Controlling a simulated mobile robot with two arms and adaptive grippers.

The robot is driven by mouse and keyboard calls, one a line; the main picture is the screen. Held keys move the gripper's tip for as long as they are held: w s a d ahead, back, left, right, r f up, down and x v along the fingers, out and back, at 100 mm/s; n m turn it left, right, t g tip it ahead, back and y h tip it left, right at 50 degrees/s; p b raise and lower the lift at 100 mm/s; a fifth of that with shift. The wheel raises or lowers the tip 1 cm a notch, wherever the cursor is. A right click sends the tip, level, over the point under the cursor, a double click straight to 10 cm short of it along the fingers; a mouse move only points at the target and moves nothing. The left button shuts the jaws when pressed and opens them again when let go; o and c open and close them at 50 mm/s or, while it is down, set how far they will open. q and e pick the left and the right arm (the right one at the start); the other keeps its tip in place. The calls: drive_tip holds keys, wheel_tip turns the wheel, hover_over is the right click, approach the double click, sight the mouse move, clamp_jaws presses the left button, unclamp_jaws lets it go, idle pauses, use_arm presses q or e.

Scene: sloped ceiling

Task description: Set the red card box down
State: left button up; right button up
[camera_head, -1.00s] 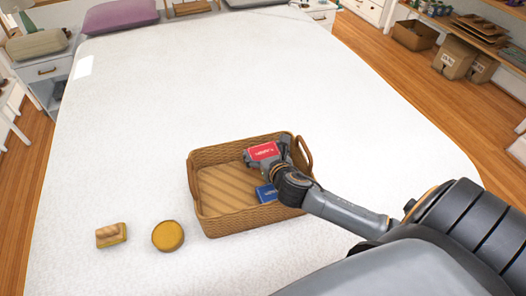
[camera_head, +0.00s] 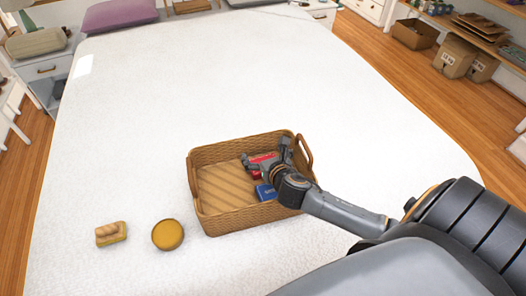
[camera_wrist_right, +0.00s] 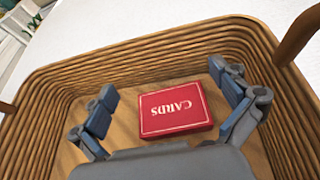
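The red card box (camera_head: 263,158), marked CARDS, is inside the wicker basket (camera_head: 240,221) on the bed. In the right wrist view the red card box (camera_wrist_right: 176,112) lies flat, label up, low in the basket. My right gripper (camera_head: 266,153) reaches down into the basket over it. Its fingers are spread on both sides of the box, with a visible gap on each side. In the head view the gripper partly covers the box. My left gripper is not in view.
A blue box (camera_head: 265,192) lies in the basket, nearer the front. A round yellow-brown tin (camera_head: 168,235) and a small tan block-like item (camera_head: 111,233) lie on the bed left of the basket. The white bed (camera_head: 240,80) is otherwise mostly clear. The basket handle (camera_head: 304,155) rises close to my gripper.

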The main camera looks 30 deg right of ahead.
drive_tip(key=shift+r, duration=0.5)
drive_tip(key=v, duration=1.2)
